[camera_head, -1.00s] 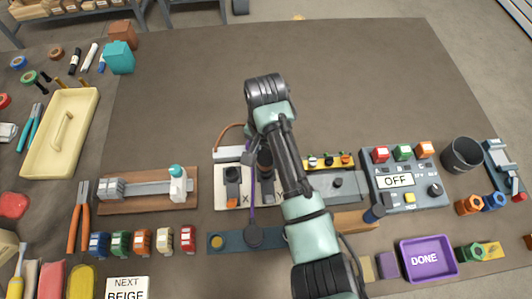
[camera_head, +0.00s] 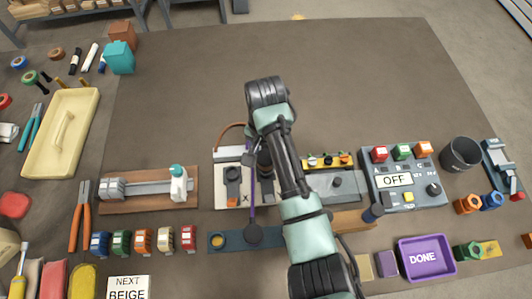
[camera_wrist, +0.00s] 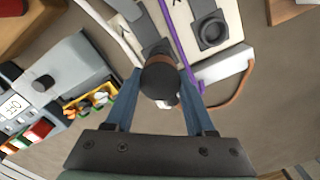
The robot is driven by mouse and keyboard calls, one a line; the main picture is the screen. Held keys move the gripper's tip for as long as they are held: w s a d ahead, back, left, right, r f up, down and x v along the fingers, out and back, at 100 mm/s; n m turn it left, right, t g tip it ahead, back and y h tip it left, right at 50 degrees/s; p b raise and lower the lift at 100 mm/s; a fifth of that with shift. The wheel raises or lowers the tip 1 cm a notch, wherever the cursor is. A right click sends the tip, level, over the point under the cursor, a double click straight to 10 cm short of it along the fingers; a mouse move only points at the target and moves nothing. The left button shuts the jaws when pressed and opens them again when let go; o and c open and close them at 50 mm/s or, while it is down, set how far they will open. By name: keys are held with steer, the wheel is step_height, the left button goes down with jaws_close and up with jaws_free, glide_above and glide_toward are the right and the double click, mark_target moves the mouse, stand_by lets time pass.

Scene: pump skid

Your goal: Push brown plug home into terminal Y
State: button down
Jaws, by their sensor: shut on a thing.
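The brown plug (camera_wrist: 158,80), a dark cylinder with a brown band, sits between the two blue fingers of my gripper (camera_wrist: 160,88) in the wrist view. My gripper is shut on it. The plug is over or at the grey terminal Y (camera_wrist: 152,50) on the white board; I cannot tell how deep it sits. In the head view the plug (camera_head: 265,165) shows partly beside my arm. Terminal X (camera_head: 232,176) is beside it, with its round socket also in the wrist view (camera_wrist: 212,30). A brown cable (camera_wrist: 236,88) loops from the board's white block.
A control box reading OFF (camera_head: 395,180) and a strip of coloured parts (camera_head: 328,160) stand right of my arm.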

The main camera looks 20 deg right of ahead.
steer(key=shift+f+b, duration=0.65)
steer(key=shift+f, duration=0.9)
steer(key=shift+c, duration=0.9)
jaws_free()
steer(key=shift+r, duration=0.1)
step_height(320, 180, up, 11)
steer(key=shift+r+p, duration=0.2)
steer(key=shift+p, duration=0.9)
steer(key=shift+r+p, duration=0.7)
steer(key=shift+p, duration=0.05)
